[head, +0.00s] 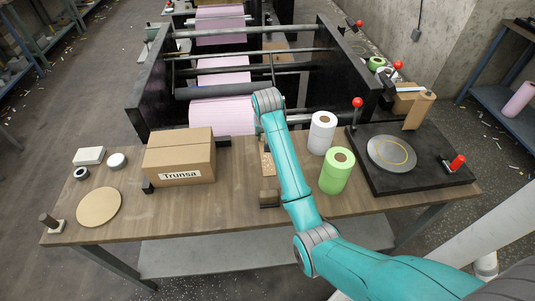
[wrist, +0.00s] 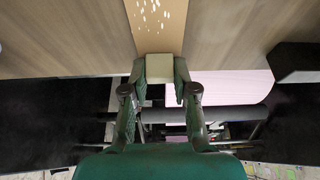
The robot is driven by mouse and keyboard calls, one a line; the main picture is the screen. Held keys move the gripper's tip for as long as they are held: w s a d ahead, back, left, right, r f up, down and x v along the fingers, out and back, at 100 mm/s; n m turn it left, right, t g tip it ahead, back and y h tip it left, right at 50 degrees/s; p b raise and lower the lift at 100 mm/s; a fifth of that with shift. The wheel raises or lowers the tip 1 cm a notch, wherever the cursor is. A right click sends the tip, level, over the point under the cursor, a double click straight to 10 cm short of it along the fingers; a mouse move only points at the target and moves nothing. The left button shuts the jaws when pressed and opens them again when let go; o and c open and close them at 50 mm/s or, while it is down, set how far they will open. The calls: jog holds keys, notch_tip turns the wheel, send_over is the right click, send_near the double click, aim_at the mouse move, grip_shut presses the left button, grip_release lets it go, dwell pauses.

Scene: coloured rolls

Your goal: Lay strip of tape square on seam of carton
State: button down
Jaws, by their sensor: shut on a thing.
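The closed brown carton (head: 180,165), with a white "Trunsa" label, sits on the left half of the bench in the head view. I cannot make out its seam clearly. A flat tan strip (head: 267,165) with pale flecks lies on the bench right of the carton, partly behind my arm; it also shows in the wrist view (wrist: 157,28). My gripper (wrist: 160,72) is shut on a small cream piece (wrist: 160,67) at one end of this strip. I cannot tell whether they are joined. In the head view my arm hides the gripper.
A dark wooden block (head: 270,198) sits at the bench front. White (head: 322,133) and green (head: 337,171) rolls and a black plate (head: 410,177) stand right. A cardboard disc (head: 98,207) lies left. A black-framed machine (head: 150,85) with pink sheet stands behind.

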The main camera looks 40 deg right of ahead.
jog(key=shift+r, duration=0.1)
jog(key=shift+r, duration=2.95)
